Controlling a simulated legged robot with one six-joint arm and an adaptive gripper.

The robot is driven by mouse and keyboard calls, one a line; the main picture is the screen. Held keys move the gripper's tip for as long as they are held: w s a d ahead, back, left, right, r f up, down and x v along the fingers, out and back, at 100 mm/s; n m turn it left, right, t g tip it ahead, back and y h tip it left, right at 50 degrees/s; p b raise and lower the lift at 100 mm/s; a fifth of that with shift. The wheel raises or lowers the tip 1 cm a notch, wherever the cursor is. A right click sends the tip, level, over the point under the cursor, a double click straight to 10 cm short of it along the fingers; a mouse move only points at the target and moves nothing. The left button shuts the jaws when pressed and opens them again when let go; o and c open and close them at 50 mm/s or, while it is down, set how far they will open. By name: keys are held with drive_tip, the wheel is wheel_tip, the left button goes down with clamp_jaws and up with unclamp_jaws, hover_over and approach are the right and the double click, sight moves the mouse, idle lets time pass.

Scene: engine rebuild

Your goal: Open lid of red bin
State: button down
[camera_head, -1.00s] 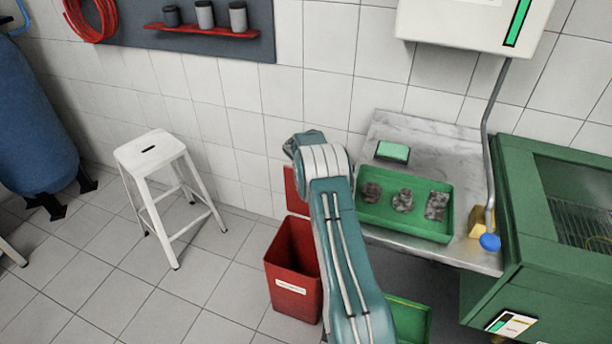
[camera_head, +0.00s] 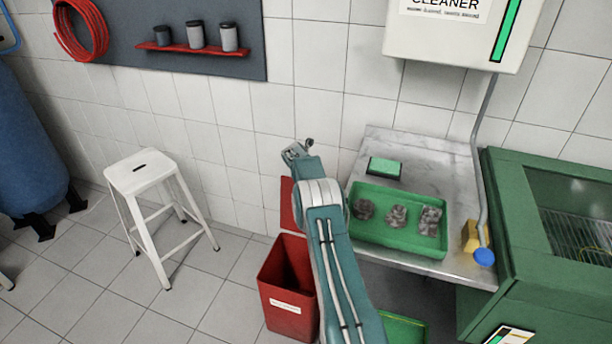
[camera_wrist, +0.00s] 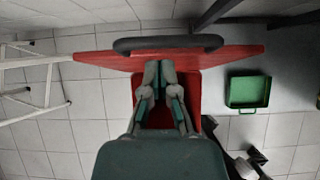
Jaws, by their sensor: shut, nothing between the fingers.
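The red bin (camera_head: 287,309) stands on the floor below the left end of the steel counter, with a white label on its front. Its mouth is open and the inside looks dark. The red lid (camera_head: 288,207) stands up at the bin's back, near the wall. In the wrist view the lid (camera_wrist: 100,57) spans the top as a wide red band, with a dark bar handle (camera_wrist: 205,42) along it. My gripper (camera_wrist: 160,70) is shut and empty, its fingertips overlapping the lid just below the handle in that view; contact cannot be told. In the head view my arm partly covers the bin and lid.
A white stool (camera_head: 150,180) stands left of the bin with clear tiled floor between. On the right, the counter (camera_head: 430,150) holds a green tray (camera_head: 385,234) of grey parts. A green container (camera_wrist: 248,92) lies low beside the bin. A green cabinet (camera_head: 510,225) stands far right.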

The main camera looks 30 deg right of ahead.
drive_tip(key=s+a+r+m, duration=0.25)
drive_tip(key=a+r, duration=0.25)
drive_tip(key=r, duration=0.3)
drive_tip(key=s+a+r+m+y, duration=0.1)
drive_tip(key=s+a+r+m, duration=0.1)
drive_tip(key=s+a+r, duration=0.4)
drive_tip(key=s+a+r+m, duration=0.2)
drive_tip(key=a+r, duration=0.1)
drive_tip(key=r, duration=0.6)
drive_tip(key=s+a+r+m+y, duration=0.1)
drive_tip(key=s+a+r+m, duration=0.6)
drive_tip(key=s+a+r, duration=0.3)
drive_tip(key=s+a+m+y, duration=0.1)
drive_tip(key=s+a+m, duration=0.3)
drive_tip(key=s, duration=0.5)
drive_tip(key=s+a+f+m+y, duration=0.1)
drive_tip(key=s+a+m, duration=0.3)
drive_tip(key=s, duration=0.5)
drive_tip(key=s+a+f+m+t+y, duration=0.1)
drive_tip(key=s+a+m, duration=0.3)
drive_tip(key=s, duration=0.5)
drive_tip(key=shift+s+a+y, duration=0.15)
drive_tip(key=shift+s+y, duration=0.05)
drive_tip(key=shift+y, duration=0.1)
